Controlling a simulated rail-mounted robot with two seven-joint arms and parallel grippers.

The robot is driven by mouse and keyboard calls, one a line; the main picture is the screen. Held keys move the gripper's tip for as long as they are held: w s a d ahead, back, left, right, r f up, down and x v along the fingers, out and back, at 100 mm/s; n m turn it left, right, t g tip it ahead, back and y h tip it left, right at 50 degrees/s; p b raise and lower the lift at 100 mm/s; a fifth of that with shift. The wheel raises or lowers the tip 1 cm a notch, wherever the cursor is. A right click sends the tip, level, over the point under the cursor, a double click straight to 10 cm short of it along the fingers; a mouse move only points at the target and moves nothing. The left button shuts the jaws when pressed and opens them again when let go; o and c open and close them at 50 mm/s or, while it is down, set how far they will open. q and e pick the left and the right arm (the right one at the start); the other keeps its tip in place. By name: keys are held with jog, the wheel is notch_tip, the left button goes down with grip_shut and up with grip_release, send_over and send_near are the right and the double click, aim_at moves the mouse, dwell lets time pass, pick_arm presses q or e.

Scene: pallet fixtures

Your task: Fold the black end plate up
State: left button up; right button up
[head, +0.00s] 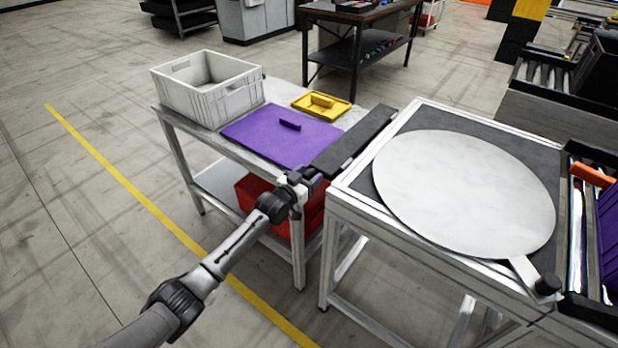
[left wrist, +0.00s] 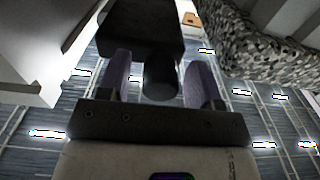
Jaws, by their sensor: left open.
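The black end plate (head: 355,142) is a long dark strip along the left edge of the turntable frame, sticking out towards the purple-topped table. Its exact tilt is hard to tell. In the left wrist view its dark body (left wrist: 140,30) fills the top middle, with a short black cylinder (left wrist: 160,78) in front of it. My left gripper (head: 312,180) is at the near end of the plate. Its two purple fingers (left wrist: 160,85) are open, one on each side of the cylinder, with gaps visible. My right gripper is in neither view.
A round grey disc (head: 465,190) lies on the white-framed table, with a black knob (head: 547,285) at its near right. On the left table are a purple panel (head: 265,140), a yellow tray (head: 335,112) and a grey crate (head: 207,95). A red bin (head: 250,195) sits below.

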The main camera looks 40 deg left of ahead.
pick_arm(q)
jog(key=shift+w, duration=0.2)
grip_shut()
dwell(0.6)
